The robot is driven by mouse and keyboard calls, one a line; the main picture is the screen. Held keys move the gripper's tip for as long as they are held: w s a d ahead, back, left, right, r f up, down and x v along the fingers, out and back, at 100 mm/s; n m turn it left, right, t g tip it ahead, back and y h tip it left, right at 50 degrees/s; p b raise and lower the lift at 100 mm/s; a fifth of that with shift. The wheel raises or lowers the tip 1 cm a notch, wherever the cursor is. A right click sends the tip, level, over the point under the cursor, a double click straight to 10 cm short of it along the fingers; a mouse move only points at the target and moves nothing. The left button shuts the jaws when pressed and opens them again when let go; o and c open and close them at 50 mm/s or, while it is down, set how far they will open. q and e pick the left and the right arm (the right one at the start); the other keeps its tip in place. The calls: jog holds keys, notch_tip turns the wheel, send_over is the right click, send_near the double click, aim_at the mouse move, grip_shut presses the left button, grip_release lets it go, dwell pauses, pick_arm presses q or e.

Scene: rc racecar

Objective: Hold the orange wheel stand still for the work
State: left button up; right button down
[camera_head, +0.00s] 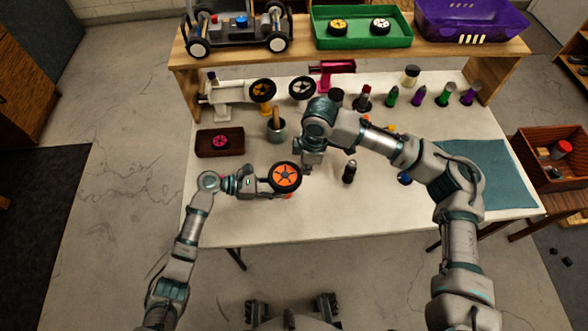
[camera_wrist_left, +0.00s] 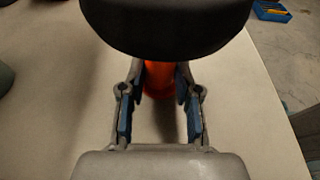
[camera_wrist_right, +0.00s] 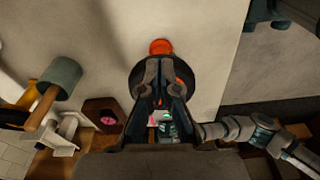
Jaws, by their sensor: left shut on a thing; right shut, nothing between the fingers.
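The orange wheel stand (camera_head: 288,196) is on the white table, mostly hidden under a black wheel with an orange hub (camera_head: 285,177). My left gripper (camera_head: 266,184) reaches in from the left and is shut on the stand. In the left wrist view its fingers (camera_wrist_left: 160,92) sit on both sides of the orange post (camera_wrist_left: 158,78), below the black tyre (camera_wrist_left: 165,28). My right gripper (camera_head: 308,168) is shut and empty, just right of the wheel. In the right wrist view its fingers (camera_wrist_right: 163,68) overlap the tyre, with the stand's orange base (camera_wrist_right: 160,46) beyond; contact cannot be told.
A grey cup (camera_head: 276,130), a dark box with a pink wheel (camera_head: 219,141) and a white stand (camera_head: 222,97) are behind. A dark bottle (camera_head: 349,172) stands to the right. The table front is clear. A shelf (camera_head: 330,53) spans the back.

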notch_tip(320, 180, up, 12)
jog(key=d, duration=0.1)
jog(key=shift+f, duration=0.15)
jog(key=shift+d, duration=0.1)
pick_arm(q)
jog(key=o, duration=1.2)
jog(key=shift+c, duration=0.2)
jog(key=shift+a, duration=0.1)
jog(key=v, duration=1.2)
jog(key=shift+f, duration=0.1)
